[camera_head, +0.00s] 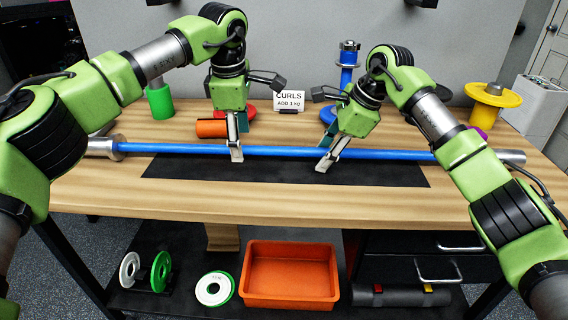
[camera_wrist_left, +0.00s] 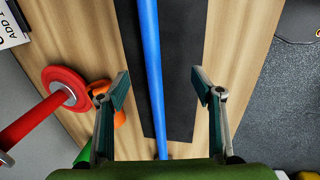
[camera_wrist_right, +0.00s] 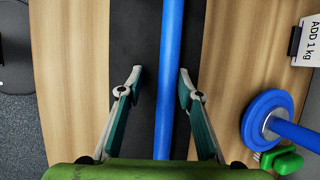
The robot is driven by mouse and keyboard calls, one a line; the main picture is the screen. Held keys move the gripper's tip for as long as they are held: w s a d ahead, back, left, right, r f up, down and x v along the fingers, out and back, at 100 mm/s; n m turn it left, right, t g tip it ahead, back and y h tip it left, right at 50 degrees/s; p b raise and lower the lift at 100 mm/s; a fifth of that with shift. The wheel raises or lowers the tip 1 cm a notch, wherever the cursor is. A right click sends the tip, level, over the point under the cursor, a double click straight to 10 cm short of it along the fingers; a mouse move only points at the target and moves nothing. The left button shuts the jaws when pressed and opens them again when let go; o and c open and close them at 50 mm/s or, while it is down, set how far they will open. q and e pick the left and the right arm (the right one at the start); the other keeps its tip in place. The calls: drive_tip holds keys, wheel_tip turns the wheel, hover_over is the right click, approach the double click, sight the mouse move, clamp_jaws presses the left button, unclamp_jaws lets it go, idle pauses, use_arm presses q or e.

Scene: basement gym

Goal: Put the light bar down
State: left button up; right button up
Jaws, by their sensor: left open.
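The light bar (camera_head: 285,151) is a long blue bar with silver ends. It lies level across the wooden table along the black mat (camera_head: 390,174), and seems to rest there. My left gripper (camera_head: 236,155) is over the bar, left of its middle. In the left wrist view, its fingers (camera_wrist_left: 160,90) are wide apart, with the bar between them and gaps on both sides. My right gripper (camera_head: 326,163) is over the bar, right of its middle. In the right wrist view, its fingers (camera_wrist_right: 160,85) stand apart, the bar between them, closer to the right finger.
Behind the bar are an orange cylinder (camera_head: 211,128), a "CURLS ADD 1 kg" sign (camera_head: 290,101), a blue post (camera_head: 348,65), a green cylinder (camera_head: 160,103) and a yellow plate (camera_head: 493,95). An orange bin (camera_head: 291,303) is on the lower shelf. The mat's front is clear.

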use_arm(q)
wheel_tip(320, 180, up, 7)
drive_tip(key=s, duration=0.1)
drive_tip(key=shift+s, duration=0.3)
drive_tip(key=shift+r, duration=0.1)
use_arm(e)
drive_tip(key=shift+o, duration=0.2)
drive_tip(key=o, duration=0.8)
drive_tip(key=shift+c, duration=0.2)
drive_tip(key=v, duration=1.2)
drive_tip(key=shift+r, duration=0.1)
